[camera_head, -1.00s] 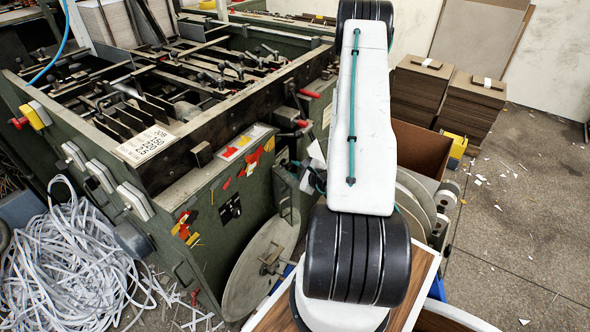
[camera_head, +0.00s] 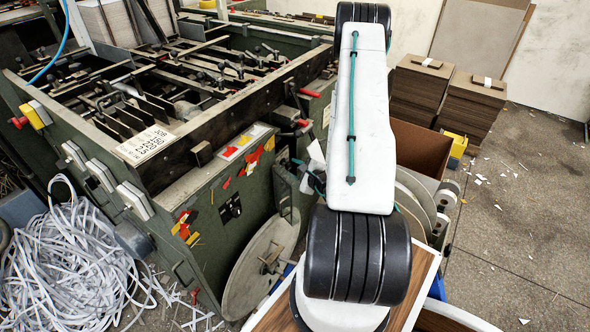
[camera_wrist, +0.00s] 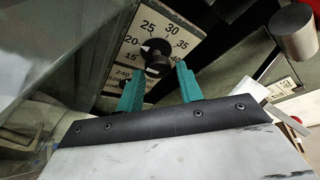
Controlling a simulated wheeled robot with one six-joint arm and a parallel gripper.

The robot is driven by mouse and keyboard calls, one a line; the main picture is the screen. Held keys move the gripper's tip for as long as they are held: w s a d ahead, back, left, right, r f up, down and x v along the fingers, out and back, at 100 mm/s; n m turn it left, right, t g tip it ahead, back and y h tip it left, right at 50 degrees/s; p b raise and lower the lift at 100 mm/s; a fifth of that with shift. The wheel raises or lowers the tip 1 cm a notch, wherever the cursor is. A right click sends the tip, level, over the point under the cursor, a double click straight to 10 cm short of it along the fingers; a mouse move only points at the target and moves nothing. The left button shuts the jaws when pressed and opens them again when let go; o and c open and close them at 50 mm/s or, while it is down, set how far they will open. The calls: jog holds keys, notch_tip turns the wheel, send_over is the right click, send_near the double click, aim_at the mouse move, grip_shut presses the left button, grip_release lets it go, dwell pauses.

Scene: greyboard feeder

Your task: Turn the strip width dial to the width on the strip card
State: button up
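In the wrist view, the strip width dial has a white plate (camera_wrist: 179,28) with black numbers 15, 20, 25, 30, 35 and 40 around a round dark knob (camera_wrist: 156,56). My gripper (camera_wrist: 159,66) has two teal fingers set apart, one on each side of the knob as seen here. I cannot tell whether they touch it. In the head view my arm hides most of the gripper. A white printed card (camera_head: 146,144) lies on the machine's near corner; its characters are too small to read surely, and I cannot tell if it is the strip card.
A second scale plate (camera_wrist: 122,74) reading 240 is partly hidden below the dial. A grey cylinder (camera_wrist: 293,30) is at the upper right. The green machine (camera_head: 228,205) stands left of my arm, with tangled white strips (camera_head: 70,255) on the floor. Cardboard stacks (camera_head: 420,90) stand behind right.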

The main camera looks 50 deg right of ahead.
jog(key=shift+s, duration=0.1)
jog(key=v, duration=0.7)
jog(key=shift+s, duration=0.3)
dwell(0.3)
